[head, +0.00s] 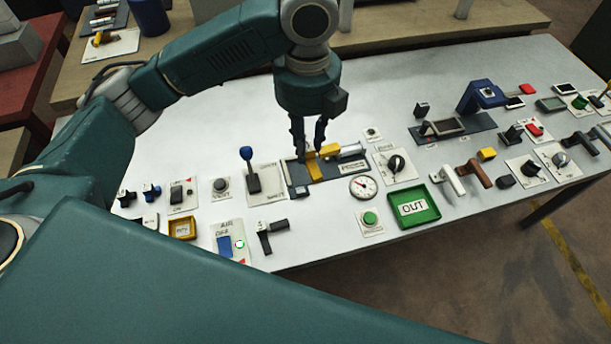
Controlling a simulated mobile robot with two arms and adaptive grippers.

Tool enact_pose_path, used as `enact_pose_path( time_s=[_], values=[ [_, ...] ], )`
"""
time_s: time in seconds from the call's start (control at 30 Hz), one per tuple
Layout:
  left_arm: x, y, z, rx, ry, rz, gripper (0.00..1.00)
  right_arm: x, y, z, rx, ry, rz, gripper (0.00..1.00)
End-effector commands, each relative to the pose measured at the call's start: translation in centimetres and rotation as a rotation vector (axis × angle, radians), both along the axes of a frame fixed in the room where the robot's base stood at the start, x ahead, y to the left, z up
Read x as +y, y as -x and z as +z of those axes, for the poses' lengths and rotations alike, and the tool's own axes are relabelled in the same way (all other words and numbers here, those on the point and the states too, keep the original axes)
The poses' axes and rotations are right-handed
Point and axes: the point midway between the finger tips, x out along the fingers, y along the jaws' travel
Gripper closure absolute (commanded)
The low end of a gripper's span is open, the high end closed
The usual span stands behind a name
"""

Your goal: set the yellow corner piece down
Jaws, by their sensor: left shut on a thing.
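My left gripper (308,152) points straight down over the dark fixture (298,176) in the middle of the white table. Its two fingers are shut on the yellow corner piece (314,167), which shows just below and beside the fingertips. The piece is at or just above the fixture; I cannot tell whether it touches. The fingers hide part of it. A silver cylinder (353,149) lies at the fixture's right end. My right gripper is not in view.
A blue-knobbed lever (248,168) stands left of the fixture. A round gauge (363,187), a black rotary knob (396,164) and a green OUT tray (413,206) are to its right. Several switches and handles crowd the table's right side. Bare table lies behind the fixture.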

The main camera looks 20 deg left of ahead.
Motion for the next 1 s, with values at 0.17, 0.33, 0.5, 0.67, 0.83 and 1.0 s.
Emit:
enact_pose_path(
  time_s=[0.17, 0.33, 0.5, 0.67, 0.83, 1.0],
  values=[
    [3.9, -5.8, 0.0, -0.004, 0.005, -0.033, 1.00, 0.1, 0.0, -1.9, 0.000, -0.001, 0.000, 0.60],
    [6.7, -8.7, 0.4, -0.003, 0.015, -0.068, 1.00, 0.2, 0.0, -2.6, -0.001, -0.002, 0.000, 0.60],
    [7.6, -9.4, -0.8, 0.000, 0.019, -0.087, 1.00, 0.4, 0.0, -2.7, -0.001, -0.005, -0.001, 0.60],
    [7.6, -9.3, -4.6, 0.004, 0.017, -0.087, 1.00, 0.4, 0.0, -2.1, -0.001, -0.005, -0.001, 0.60],
    [7.6, -9.3, -9.2, 0.003, 0.018, -0.086, 1.00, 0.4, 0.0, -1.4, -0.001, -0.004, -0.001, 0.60],
    [7.6, -9.3, -13.1, 0.001, 0.017, -0.086, 1.00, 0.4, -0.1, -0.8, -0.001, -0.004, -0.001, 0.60]
  ],
)
